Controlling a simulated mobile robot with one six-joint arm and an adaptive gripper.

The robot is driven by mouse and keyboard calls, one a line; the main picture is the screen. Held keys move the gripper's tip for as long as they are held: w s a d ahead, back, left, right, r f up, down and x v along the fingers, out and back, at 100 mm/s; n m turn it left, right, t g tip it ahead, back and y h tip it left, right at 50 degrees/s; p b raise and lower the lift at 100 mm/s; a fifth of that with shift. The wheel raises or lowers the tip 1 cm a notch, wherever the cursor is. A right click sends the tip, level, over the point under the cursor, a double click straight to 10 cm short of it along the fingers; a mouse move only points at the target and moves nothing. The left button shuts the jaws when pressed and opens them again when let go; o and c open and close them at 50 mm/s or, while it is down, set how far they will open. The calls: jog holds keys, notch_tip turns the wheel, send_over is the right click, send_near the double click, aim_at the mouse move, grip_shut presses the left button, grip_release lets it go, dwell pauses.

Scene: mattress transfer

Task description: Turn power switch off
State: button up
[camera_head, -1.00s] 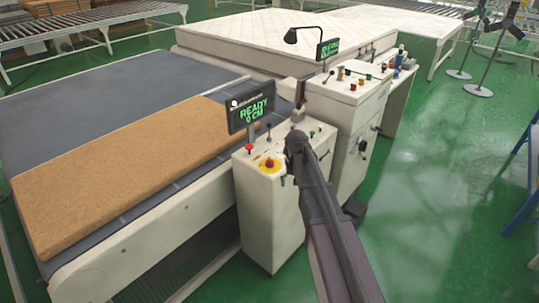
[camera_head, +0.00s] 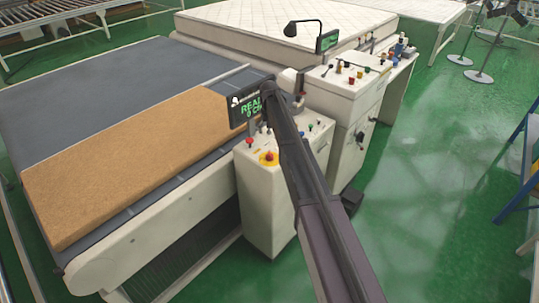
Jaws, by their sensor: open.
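The near control box (camera_head: 266,205) stands at the end of the grey conveyor. Its sloped top carries a red-topped lever (camera_head: 249,142), a red emergency button on a yellow base (camera_head: 268,158) and several small knobs. I cannot tell which control is the power switch. A display (camera_head: 243,112) with green text, partly covered by my arm, stands above the box. My gripper (camera_head: 268,88) is raised beside the display and seems to touch nothing. It is open, but its fingers are small and dark in this view. My forearm hides part of the box's top.
A tan mattress slab (camera_head: 130,165) lies on the grey conveyor (camera_head: 95,90). A second control cabinet (camera_head: 345,110) with a lamp and several knobs stands behind to the right. A white mattress (camera_head: 250,25) lies beyond. The green floor (camera_head: 430,190) at right is open.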

aim_at(270, 155)
jog(key=shift+f, duration=0.15)
notch_tip(270, 155, down, 14)
jog(key=b, duration=1.3)
jog(key=shift+r+b, duration=0.25)
jog(key=shift+b, duration=0.1)
jog(key=c, duration=1.2)
